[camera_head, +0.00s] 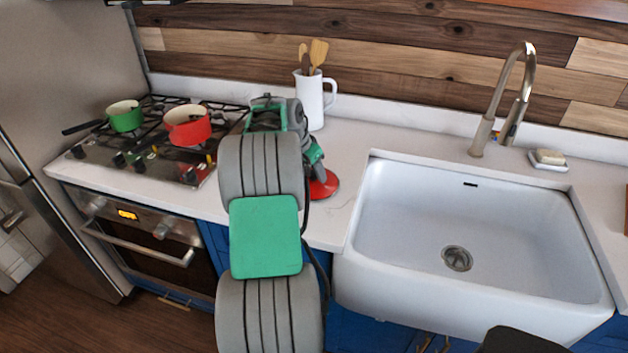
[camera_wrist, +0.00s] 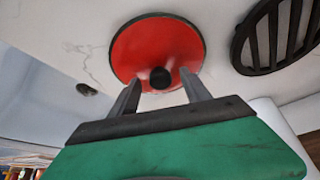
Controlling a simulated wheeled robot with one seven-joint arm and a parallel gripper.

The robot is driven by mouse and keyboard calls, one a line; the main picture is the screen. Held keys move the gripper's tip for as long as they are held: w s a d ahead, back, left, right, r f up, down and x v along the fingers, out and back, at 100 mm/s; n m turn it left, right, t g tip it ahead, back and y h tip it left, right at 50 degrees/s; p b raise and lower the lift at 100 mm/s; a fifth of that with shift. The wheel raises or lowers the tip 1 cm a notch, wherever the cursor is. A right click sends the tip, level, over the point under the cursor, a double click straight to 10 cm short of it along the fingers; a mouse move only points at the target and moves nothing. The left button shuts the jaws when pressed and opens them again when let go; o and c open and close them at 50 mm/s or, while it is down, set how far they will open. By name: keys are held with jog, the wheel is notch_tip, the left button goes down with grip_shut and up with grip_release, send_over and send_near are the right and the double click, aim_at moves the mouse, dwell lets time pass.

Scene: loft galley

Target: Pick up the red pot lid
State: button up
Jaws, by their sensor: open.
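The red pot lid (camera_head: 325,184) lies on the white counter between the stove and the sink, partly hidden by my arm in the head view. In the wrist view the lid (camera_wrist: 152,45) is a red disc with a dark rim and a round black knob (camera_wrist: 160,77). My gripper (camera_wrist: 160,88) is open, with one finger on each side of the knob. I cannot tell whether the fingers touch it. My arm hides the gripper's fingertips in the head view.
A white pitcher (camera_head: 311,98) with wooden utensils stands behind the lid. A red pot (camera_head: 188,127) and a green pan (camera_head: 125,119) sit on the stove at left. The white sink (camera_head: 455,215) is at right. A dark slatted round thing (camera_wrist: 275,38) lies near the lid.

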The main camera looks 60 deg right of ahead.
jog(key=shift+c, duration=0.5)
jog(key=shift+w+r, duration=0.1)
grip_shut()
